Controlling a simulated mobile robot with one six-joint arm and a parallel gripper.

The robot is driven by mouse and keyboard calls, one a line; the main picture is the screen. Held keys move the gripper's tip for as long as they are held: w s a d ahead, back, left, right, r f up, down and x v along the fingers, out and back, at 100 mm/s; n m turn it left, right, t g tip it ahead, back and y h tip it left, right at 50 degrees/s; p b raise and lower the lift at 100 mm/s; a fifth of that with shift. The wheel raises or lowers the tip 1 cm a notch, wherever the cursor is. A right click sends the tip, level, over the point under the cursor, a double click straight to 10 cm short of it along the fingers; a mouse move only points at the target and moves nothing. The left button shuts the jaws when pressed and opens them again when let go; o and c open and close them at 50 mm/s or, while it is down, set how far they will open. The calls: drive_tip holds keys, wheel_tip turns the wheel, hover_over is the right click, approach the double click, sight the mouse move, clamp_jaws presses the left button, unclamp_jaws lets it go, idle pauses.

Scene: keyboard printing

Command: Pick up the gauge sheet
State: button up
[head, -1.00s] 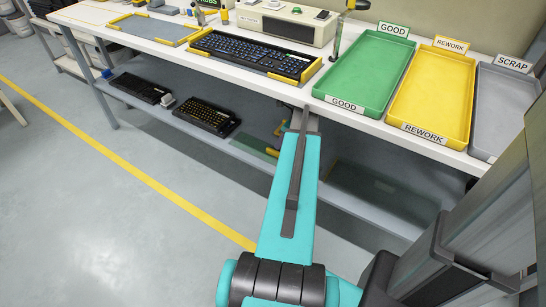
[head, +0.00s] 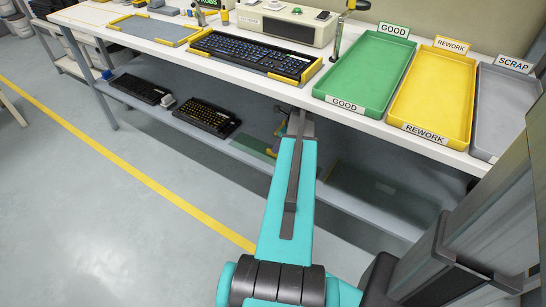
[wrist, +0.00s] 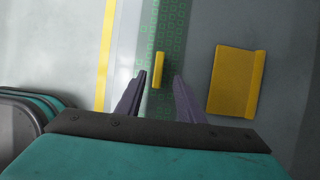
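The gauge sheet appears to be the green, square-patterned translucent sheet (wrist: 170,35) in the wrist view, with a small upright yellow tab (wrist: 158,68) on it. In the head view the green sheet (head: 252,147) lies on the lower shelf under the bench, partly hidden by my arm. My gripper (wrist: 159,76) is open and empty. In the wrist view its two fingertips lie on either side of the tab's lower end; whether they reach down to its height I cannot tell. The head view mostly hides my gripper behind my arm.
A yellow block with a ridge (wrist: 233,82) lies right of the sheet. The lower shelf (head: 180,122) also holds two dark keyboards (head: 207,117). The bench top (head: 290,88) overhangs it, bearing green, yellow and grey trays. A yellow line (head: 140,175) marks the open floor.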

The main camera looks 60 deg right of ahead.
drive_tip(key=shift+b+x, duration=0.4)
drive_tip(key=shift+x, duration=1.9)
drive_tip(key=shift+w+a, duration=0.1)
drive_tip(key=shift+a, duration=0.05)
drive_tip(key=shift+r, duration=0.1)
clamp_jaws()
